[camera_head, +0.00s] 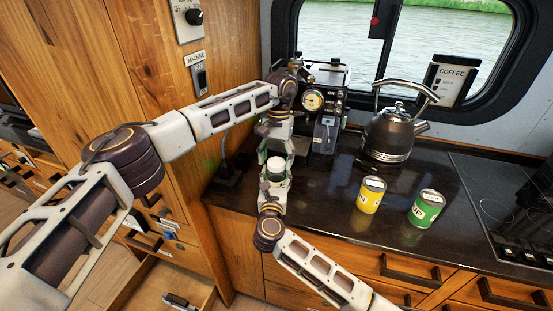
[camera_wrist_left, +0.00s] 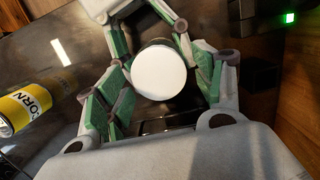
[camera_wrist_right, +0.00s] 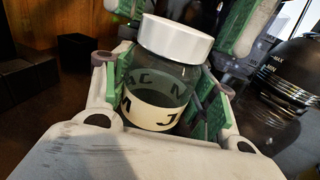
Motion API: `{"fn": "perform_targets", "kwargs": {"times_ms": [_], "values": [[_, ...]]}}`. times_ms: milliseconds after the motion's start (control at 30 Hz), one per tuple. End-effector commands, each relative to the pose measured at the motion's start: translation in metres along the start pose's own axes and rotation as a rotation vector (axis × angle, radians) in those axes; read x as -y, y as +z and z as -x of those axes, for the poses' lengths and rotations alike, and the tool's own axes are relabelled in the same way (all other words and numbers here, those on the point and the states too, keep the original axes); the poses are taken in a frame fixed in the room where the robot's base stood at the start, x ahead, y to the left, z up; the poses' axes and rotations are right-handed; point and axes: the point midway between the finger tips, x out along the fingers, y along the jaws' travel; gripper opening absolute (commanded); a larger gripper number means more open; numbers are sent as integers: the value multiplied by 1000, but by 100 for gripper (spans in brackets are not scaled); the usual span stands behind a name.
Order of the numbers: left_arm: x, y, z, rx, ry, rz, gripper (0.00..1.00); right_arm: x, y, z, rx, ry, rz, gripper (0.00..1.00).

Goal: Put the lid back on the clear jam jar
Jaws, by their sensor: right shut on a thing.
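The clear jam jar (camera_wrist_right: 158,88) stands between the fingers of my right gripper (camera_head: 273,190), which is shut on its body. Dark contents and a pale label show through the glass. The white lid (camera_wrist_right: 175,38) sits on the jar's mouth with no clear gap; whether it is fully seated I cannot tell. In the left wrist view the lid (camera_wrist_left: 160,73) shows from above as a white disc. My left gripper (camera_wrist_left: 163,80) is open above the jar, its green-padded fingers on either side of the lid and apart from it. In the head view the lid (camera_head: 275,164) is small.
A yellow can (camera_head: 369,195) and a green can (camera_head: 425,208) stand on the dark counter to the right. A kettle (camera_head: 392,133) and a coffee machine (camera_head: 322,105) stand behind. A wooden cabinet wall is close on the left. A drawer (camera_head: 165,290) below is open.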

Motion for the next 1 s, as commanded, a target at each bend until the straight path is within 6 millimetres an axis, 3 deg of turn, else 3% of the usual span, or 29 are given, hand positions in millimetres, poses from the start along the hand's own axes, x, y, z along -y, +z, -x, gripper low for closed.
{"fn": "perform_targets", "kwargs": {"times_ms": [367,1000], "values": [[-1,1,1,2,1,0,74,0,0,0,-1,1,0,0],[-1,7,44,2,1,0,74,0,0,0,0,0,0,0]]}}
